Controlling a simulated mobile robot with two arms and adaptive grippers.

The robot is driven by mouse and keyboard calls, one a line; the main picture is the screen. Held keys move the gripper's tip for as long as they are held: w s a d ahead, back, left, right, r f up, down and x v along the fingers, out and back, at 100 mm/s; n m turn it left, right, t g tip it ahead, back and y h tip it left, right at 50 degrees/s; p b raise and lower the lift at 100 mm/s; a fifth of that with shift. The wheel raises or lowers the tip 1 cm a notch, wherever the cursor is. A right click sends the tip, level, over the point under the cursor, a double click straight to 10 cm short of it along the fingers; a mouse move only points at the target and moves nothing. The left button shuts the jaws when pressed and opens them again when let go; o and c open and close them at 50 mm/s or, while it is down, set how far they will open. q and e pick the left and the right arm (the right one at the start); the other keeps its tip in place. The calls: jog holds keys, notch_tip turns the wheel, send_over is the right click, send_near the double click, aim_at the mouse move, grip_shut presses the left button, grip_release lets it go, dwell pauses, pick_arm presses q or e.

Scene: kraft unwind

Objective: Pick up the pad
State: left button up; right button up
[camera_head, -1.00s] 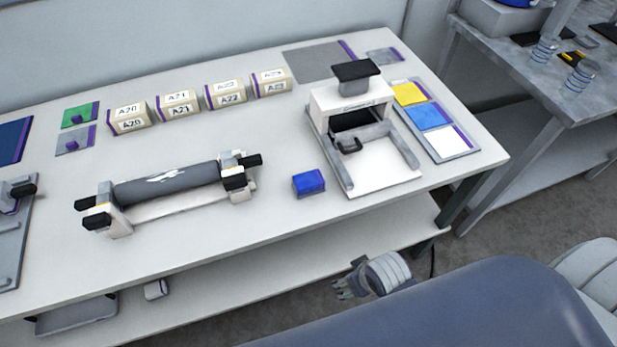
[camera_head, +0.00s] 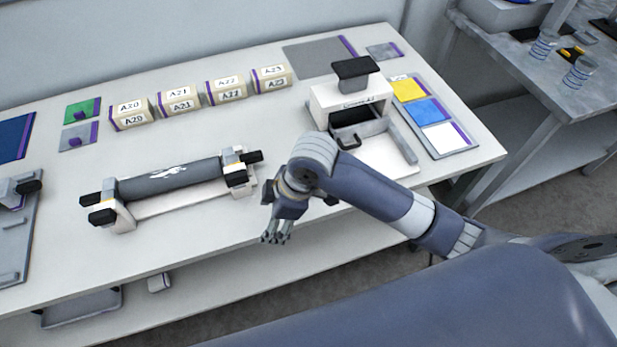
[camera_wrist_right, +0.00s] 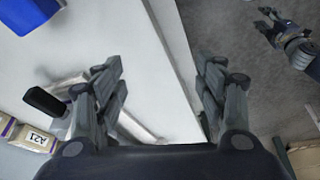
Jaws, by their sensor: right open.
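The blue block, which I take for the pad, shows at the top left corner of the right wrist view (camera_wrist_right: 27,12), lying on the white table (camera_head: 190,240). In the head view my right arm covers it. My right gripper (camera_head: 275,238) is open and empty, pointing down near the table's front edge. In the right wrist view its two fingers (camera_wrist_right: 160,78) are wide apart, with the table edge between them and the block off to the upper left. Another gripper, my left (camera_wrist_right: 268,18), shows over the floor; its opening is unclear.
A roller on a stand (camera_head: 170,180) is left of my right gripper. A white press-like device (camera_head: 350,100) stands behind my right arm. A tray with yellow, blue and white squares (camera_head: 465,147) is at right. Labelled boxes (camera_head: 228,90) line the back.

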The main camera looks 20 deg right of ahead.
jog(key=w+d+n, duration=0.1)
jog(key=w+d+r+n+h, duration=0.1)
jog(key=w+d, duration=0.1)
jog(key=w+d+r+h, duration=0.1)
jog(key=w, duration=0.1)
jog(key=shift+w+d+r+n+g, duration=0.2)
jog(key=shift+w+d+n+g, duration=0.05)
jog(key=shift+n+g, duration=0.15)
jog(key=w+d+r+h, duration=0.2)
jog(key=w+d+r, duration=0.3)
jog(key=d, duration=0.2)
jog(key=shift+n+g, duration=0.4)
notch_tip(320, 180, down, 5)
jog(key=shift+d+f+p, duration=0.15)
jog(key=shift+f+p, duration=0.05)
jog(key=shift+p, duration=0.2)
jog(key=f, duration=0.2)
jog(key=f+p, duration=0.1)
jog(key=f, duration=0.2)
jog(key=shift+a+p, duration=0.2)
jog(key=shift+p, duration=0.1)
jog(key=shift+f, duration=0.3)
jog(key=shift+c, duration=0.6)
jog(key=c, duration=1.1)
